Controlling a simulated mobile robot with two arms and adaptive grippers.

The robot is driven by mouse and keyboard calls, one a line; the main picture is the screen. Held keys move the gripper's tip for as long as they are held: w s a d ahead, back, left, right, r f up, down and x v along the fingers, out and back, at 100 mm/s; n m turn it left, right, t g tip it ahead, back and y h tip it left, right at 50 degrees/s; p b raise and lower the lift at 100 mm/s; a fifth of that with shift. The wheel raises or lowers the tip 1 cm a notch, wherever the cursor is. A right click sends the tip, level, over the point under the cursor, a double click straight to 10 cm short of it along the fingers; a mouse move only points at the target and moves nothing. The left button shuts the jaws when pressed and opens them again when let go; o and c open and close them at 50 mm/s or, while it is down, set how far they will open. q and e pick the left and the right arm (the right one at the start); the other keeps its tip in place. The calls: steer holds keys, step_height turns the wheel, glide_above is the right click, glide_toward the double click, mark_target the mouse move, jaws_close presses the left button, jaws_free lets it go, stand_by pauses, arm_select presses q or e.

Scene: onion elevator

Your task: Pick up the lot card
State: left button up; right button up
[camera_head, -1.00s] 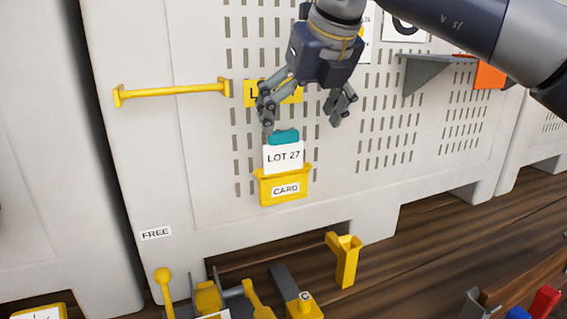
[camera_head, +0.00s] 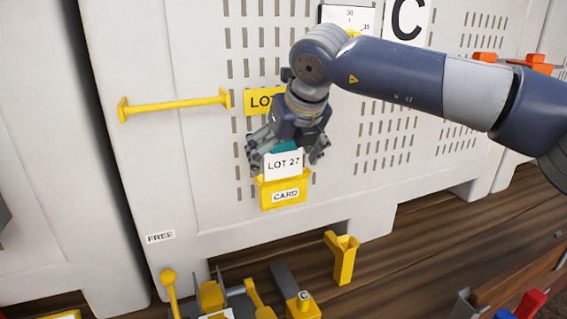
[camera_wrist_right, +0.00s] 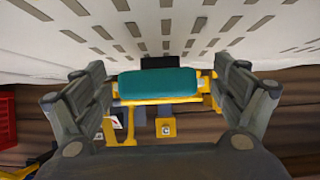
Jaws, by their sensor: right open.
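The lot card (camera_head: 283,164) is white with "LOT 27" on it and a teal top grip. It stands upright in a yellow holder (camera_head: 284,191) labelled "CARD" on the pale slotted panel. My right gripper (camera_head: 287,156) is open, its fingers on either side of the card's teal grip. In the right wrist view the teal grip (camera_wrist_right: 159,84) lies between the two fingers, with a gap to each. The card's white face is hidden there. My left gripper is not in view.
A yellow bar handle (camera_head: 175,104) sticks out left of the card. Yellow tools and a yellow funnel-like piece (camera_head: 342,257) are below, near the wooden floor.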

steer(key=shift+r, duration=0.1)
steer(key=c, duration=1.2)
steer(key=shift+o, duration=0.2)
steer(key=shift+r, duration=0.1)
